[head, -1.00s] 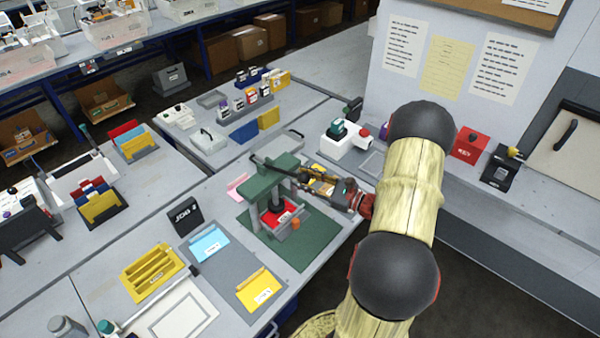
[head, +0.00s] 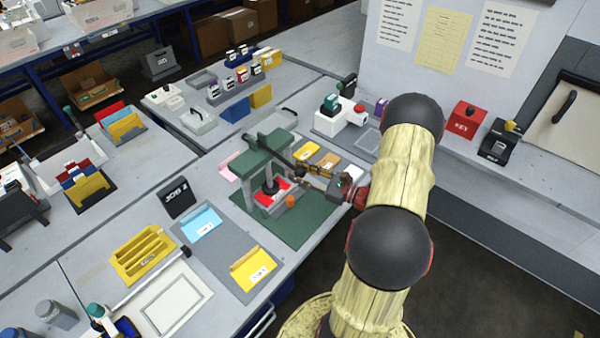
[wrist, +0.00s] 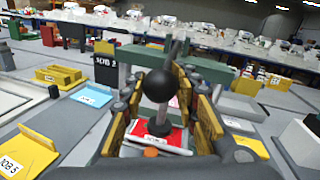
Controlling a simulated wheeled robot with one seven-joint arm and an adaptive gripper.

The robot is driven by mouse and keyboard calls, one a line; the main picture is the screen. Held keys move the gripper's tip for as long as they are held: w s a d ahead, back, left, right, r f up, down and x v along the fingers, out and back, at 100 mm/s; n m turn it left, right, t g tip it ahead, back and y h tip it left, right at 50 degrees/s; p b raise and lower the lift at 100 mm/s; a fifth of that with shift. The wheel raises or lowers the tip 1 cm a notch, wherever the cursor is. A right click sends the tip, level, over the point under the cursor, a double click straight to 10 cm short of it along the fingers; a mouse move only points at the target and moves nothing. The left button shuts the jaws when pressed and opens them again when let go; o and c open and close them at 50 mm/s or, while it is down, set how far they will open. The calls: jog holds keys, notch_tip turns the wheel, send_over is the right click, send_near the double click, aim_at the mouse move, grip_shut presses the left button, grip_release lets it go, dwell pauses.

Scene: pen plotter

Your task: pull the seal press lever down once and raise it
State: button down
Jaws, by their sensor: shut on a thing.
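The seal press (head: 262,160) has a green frame and stands on a dark green mat (head: 310,225). A red pad (head: 268,197) lies under its dark ram. The press lever (head: 301,167) is a dark bar sloping down to the right from the frame's top toward my gripper (head: 322,180). In the wrist view the lever's black ball knob (wrist: 160,86) sits between the yellowish fingers of my gripper (wrist: 163,104), which is shut on it. The red pad (wrist: 172,139) shows beyond the knob. The exact finger contact is hard to see.
An orange cylinder (head: 291,201) stands on the mat near the press. Yellow cards (head: 306,151) lie behind it. A grey board with blue (head: 201,225) and yellow (head: 252,269) folders lies to the left. A white device (head: 341,119) stands behind the press.

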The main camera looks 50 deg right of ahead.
jog(key=shift+f, duration=0.45)
jog(key=c, duration=1.8)
grip_release()
jog(key=shift+o, duration=0.8)
jog(key=shift+d, duration=0.1)
jog(key=shift+o, duration=1.3)
jog(key=shift+r, duration=0.15)
jog(key=v, duration=1.2)
jog(key=shift+o, duration=0.2)
